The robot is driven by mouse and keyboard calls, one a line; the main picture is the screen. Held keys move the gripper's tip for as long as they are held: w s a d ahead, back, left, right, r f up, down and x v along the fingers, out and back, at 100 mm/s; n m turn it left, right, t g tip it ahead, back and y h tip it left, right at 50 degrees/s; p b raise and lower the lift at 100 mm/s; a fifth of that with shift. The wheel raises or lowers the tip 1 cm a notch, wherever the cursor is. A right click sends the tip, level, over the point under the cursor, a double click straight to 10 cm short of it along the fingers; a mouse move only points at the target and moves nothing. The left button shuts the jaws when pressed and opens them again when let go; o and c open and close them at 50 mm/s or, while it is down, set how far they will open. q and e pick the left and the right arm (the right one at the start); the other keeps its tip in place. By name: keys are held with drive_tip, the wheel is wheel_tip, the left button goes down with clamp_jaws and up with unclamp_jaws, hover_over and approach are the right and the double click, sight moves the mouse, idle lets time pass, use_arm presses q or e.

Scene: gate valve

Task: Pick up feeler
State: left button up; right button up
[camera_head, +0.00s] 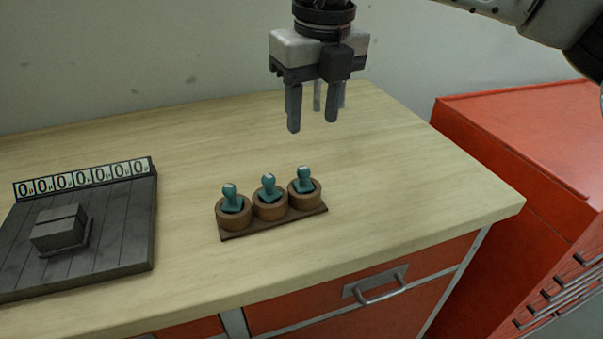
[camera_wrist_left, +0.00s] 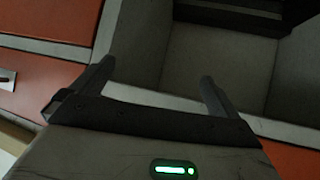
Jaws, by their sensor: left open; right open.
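Three teal knobbed pieces stand upright in round wooden cups on a brown strip on the worktop: a left one (camera_head: 232,198), a middle one (camera_head: 268,188) and a right one (camera_head: 304,180). I cannot tell which thing is the feeler. My right gripper (camera_head: 312,122) points down, open and empty, above the worktop behind the teal pieces and apart from them. My left gripper (camera_wrist_left: 155,82) shows only in the left wrist view, open with nothing between its fingers. It faces a grey recessed space, away from the teal pieces.
A dark slatted board (camera_head: 110,240) with a grey block (camera_head: 60,229) and a row of number tiles (camera_head: 82,178) lies on the left of the wooden worktop (camera_head: 400,190). A red cabinet (camera_head: 510,125) stands at the right. The worktop's right part is clear.

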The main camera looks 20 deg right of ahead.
hover_over(304, 168)
drive_tip(key=f, duration=0.5)
drive_tip(key=shift+s+d, duration=0.3)
drive_tip(key=shift+d, duration=0.1)
drive_tip(key=shift+a+f+p, duration=0.15)
drive_tip(key=shift+f+p, duration=0.3)
drive_tip(key=shift+f, duration=0.35)
drive_tip(key=f, duration=0.2)
drive_tip(key=f+p, duration=0.1)
drive_tip(key=shift+w+a+f, duration=0.25)
drive_tip(key=shift+a, duration=0.05)
drive_tip(key=shift+f, duration=0.45)
use_arm(q)
drive_tip(key=shift+a+r, duration=0.2)
drive_tip(key=shift+r, duration=0.2)
use_arm(e)
clamp_jaws()
